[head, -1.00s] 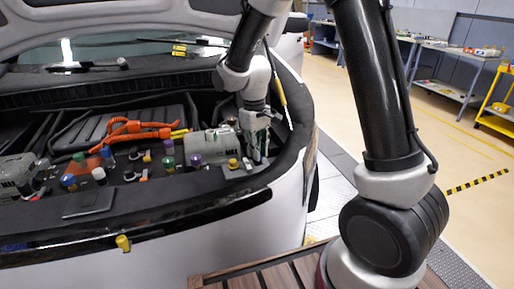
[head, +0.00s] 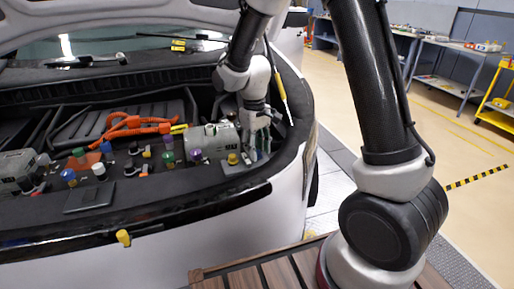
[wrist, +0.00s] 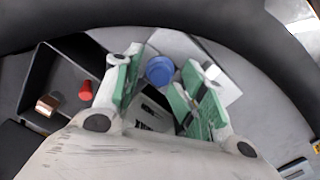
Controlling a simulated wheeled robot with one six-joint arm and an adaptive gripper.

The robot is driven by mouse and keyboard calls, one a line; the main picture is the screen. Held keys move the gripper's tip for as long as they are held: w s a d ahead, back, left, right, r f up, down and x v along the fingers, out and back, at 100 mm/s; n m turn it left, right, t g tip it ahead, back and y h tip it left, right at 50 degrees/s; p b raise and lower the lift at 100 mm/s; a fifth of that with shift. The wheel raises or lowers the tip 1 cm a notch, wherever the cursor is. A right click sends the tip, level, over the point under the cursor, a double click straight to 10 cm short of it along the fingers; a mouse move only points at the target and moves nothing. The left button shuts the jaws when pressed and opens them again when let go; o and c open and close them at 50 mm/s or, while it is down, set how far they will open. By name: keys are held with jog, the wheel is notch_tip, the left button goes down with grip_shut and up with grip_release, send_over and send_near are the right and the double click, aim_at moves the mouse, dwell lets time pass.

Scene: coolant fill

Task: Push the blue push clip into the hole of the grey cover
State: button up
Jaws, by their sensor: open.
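The blue push clip (wrist: 160,70) shows as a round blue head in the wrist view, just beyond and between my fingertips. My gripper (wrist: 158,82) is open, with one green-padded finger on each side of the clip's line. I cannot tell whether the pads touch it. A pale grey panel (wrist: 178,43) lies right behind the clip; it may be the grey cover, and I cannot make out its hole. In the head view my gripper (head: 260,146) reaches down into the right front corner of the engine bay, and the clip there cannot be made out.
A dark tray (wrist: 48,72), a red cylinder (wrist: 85,90) and a copper-coloured block (wrist: 46,105) lie left of my fingers. The bay's dark curved rim (wrist: 225,22) arches close beyond them. Several coloured caps and a grey ribbed housing (head: 210,140) stand left of my gripper.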

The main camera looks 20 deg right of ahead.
jog(key=shift+r, duration=0.1)
notch_tip(320, 180, up, 12)
jog(key=shift+w+a, duration=0.25)
jog(key=shift+w, duration=0.05)
dwell(0.3)
